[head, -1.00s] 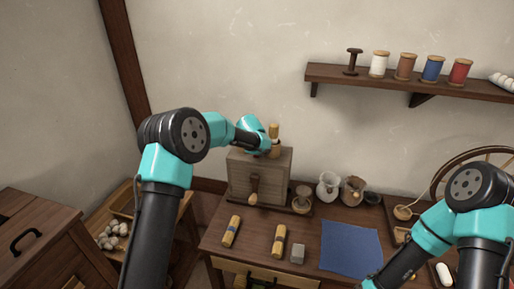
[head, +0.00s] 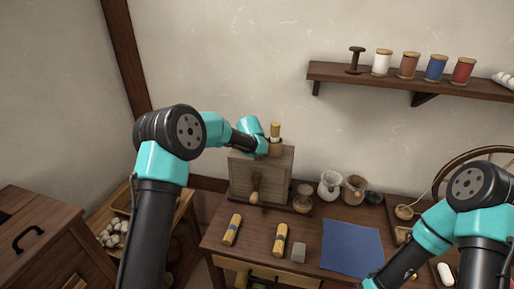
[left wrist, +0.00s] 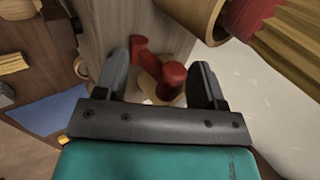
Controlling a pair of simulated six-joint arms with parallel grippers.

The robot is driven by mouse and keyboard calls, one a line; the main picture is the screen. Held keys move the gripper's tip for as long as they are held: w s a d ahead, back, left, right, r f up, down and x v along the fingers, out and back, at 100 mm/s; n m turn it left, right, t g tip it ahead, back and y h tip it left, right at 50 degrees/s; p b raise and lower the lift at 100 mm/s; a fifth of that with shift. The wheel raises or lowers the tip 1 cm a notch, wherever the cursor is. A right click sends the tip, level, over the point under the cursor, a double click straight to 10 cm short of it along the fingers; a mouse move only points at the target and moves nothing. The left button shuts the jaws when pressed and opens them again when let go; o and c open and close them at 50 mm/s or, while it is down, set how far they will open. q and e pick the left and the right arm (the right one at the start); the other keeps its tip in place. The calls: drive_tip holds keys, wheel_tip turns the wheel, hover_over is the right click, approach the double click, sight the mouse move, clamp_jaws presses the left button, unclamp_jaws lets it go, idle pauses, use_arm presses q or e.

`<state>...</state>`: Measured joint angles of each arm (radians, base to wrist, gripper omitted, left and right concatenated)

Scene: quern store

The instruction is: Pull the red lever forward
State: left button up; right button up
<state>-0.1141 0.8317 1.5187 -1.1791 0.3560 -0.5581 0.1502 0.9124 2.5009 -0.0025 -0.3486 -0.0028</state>
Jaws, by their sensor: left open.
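The red lever (left wrist: 172,75) shows in the left wrist view as a red bar with rounded ends, against the side of a grey-brown wooden box (left wrist: 110,25). My left gripper (left wrist: 160,75) is open, with its two dark fingers on either side of the lever. I cannot tell whether either finger touches it. In the head view the wooden box (head: 275,170) stands at the back left of the table, and my left wrist is by its top. The lever and left fingertips are hidden there. My right arm is at the lower right; its gripper is out of frame.
A straw bundle (head: 275,130) stands upright on the box. Two more bundles (head: 232,230) (head: 281,240), a grey block (head: 298,253) and a blue cloth (head: 351,248) lie on the table (head: 222,252). Small jars (head: 329,186) stand right of the box.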

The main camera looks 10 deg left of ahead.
use_arm(q)
drive_tip(key=shift+r, duration=0.15)
drive_tip(key=v, duration=1.7)
drive_tip(key=shift+s, duration=0.2)
